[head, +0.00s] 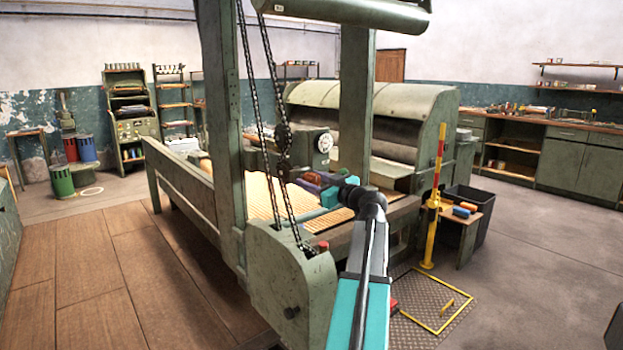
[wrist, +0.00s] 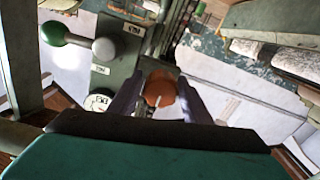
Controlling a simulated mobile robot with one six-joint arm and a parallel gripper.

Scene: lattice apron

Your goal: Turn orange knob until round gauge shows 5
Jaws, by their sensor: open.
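The orange knob (wrist: 160,88) shows in the wrist view with a pale mark on its face. It sits between the two purple fingers of my gripper (wrist: 158,84), which are open on either side of it. I cannot tell whether either finger touches it. A round white gauge (wrist: 97,102) with a dark window is left of the knob, partly cut off by my gripper; its reading is too small to make out. In the head view, a round dial (head: 324,143) is on the grey-green machine head, and my gripper (head: 310,183) is just below it. The knob is not discernible there.
A lever with a green ball (wrist: 53,33) and a grey ball (wrist: 104,49) are on the panel left of the knob. A green post (head: 222,120) with hanging chains stands left of my arm. A yellow-and-red post (head: 435,200) stands to the right.

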